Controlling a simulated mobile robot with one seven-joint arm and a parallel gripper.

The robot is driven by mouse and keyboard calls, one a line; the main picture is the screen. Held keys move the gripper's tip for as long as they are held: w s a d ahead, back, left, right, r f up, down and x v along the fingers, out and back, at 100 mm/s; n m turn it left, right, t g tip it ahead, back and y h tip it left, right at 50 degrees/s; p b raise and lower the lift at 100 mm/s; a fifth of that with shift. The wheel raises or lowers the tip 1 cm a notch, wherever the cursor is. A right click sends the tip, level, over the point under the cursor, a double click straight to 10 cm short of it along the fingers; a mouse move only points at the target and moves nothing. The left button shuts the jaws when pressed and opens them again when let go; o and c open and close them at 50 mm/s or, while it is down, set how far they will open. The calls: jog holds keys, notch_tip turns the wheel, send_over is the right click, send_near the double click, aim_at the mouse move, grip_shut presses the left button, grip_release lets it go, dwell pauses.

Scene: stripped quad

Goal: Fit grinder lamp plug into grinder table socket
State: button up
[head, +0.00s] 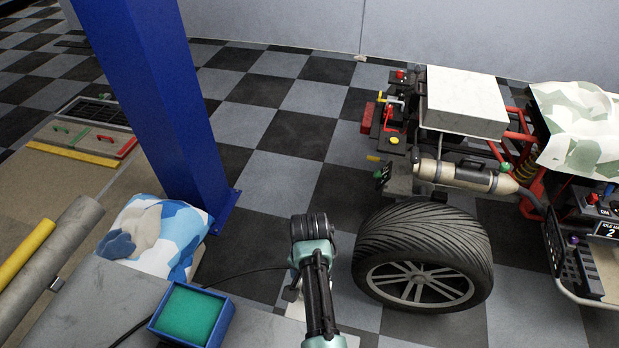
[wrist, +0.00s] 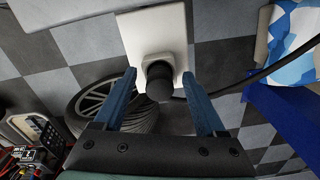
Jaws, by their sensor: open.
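In the wrist view my gripper (wrist: 159,78) is open, its two blue fingers apart. A dark round plug-like piece (wrist: 158,82) shows between them, with a visible gap on each side. It stands against the front of a pale box (wrist: 152,38), and a black cable (wrist: 235,88) runs off to the right from beside it. I cannot tell whether it is seated in a socket. In the head view my arm hides the fingers and the plug. The black cable (head: 245,273) comes out from behind the arm and runs left to the grey bench (head: 100,292).
A blue tray with a green pad (head: 190,317) sits on the bench. A blue post (head: 150,100) rises behind a blue-and-white cloth (head: 155,235). A large tyre (head: 425,250) and a stripped quad (head: 465,100) stand right of my arm. Checkered floor is open behind.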

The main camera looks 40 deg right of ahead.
notch_tip(320, 180, up, 13)
jog(key=shift+f, duration=0.2)
dwell(0.6)
